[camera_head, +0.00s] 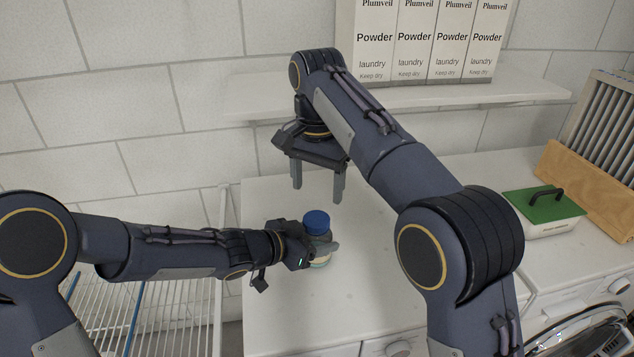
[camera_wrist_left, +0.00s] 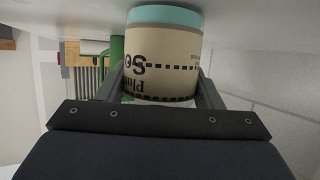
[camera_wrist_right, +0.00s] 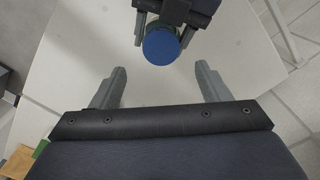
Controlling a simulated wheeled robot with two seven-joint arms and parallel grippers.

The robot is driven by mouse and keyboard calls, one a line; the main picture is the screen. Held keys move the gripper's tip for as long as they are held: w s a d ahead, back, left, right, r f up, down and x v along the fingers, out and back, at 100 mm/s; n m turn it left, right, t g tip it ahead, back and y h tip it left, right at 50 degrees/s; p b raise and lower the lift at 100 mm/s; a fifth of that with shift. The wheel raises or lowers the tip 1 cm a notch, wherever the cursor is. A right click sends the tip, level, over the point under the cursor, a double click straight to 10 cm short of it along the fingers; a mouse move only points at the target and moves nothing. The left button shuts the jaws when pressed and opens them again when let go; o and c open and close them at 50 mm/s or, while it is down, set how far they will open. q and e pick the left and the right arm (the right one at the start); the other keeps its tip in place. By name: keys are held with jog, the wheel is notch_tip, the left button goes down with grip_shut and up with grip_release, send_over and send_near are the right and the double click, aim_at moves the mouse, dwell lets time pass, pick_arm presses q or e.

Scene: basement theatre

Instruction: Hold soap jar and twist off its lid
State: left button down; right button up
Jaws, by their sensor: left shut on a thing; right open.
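The soap jar (camera_head: 320,258) stands upright on the white counter with its blue lid (camera_head: 317,220) on top. In the left wrist view the jar (camera_wrist_left: 165,60) is cream with dark lettering and a teal band, and it appears upside down. My left gripper (camera_head: 326,250) is shut around the jar's body below the lid. My right gripper (camera_head: 318,198) is open and empty, pointing down above and behind the lid, apart from it. In the right wrist view the lid (camera_wrist_right: 161,46) lies beyond the open fingertips, near the middle.
A shelf (camera_head: 400,97) with several Powder laundry boxes (camera_head: 415,45) is on the wall behind my right arm. A green-lidded container (camera_head: 543,212) and a wooden-framed washboard-like object (camera_head: 590,170) stand at the right. A white wire rack (camera_head: 160,310) is at the left. The counter (camera_head: 375,260) around the jar is clear.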

aim_at(318, 219)
jog(key=shift+f+m, duration=0.1)
jog(key=shift+m, duration=0.2)
jog(key=shift+f, duration=0.4)
notch_tip(318, 219, down, 7)
jog(key=shift+r, duration=0.1)
jog(key=shift+c, duration=0.2)
jog(key=c, duration=1)
jog(key=n, duration=0.6)
jog(key=shift+d+n, duration=0.15)
jog(key=shift+n, duration=0.15)
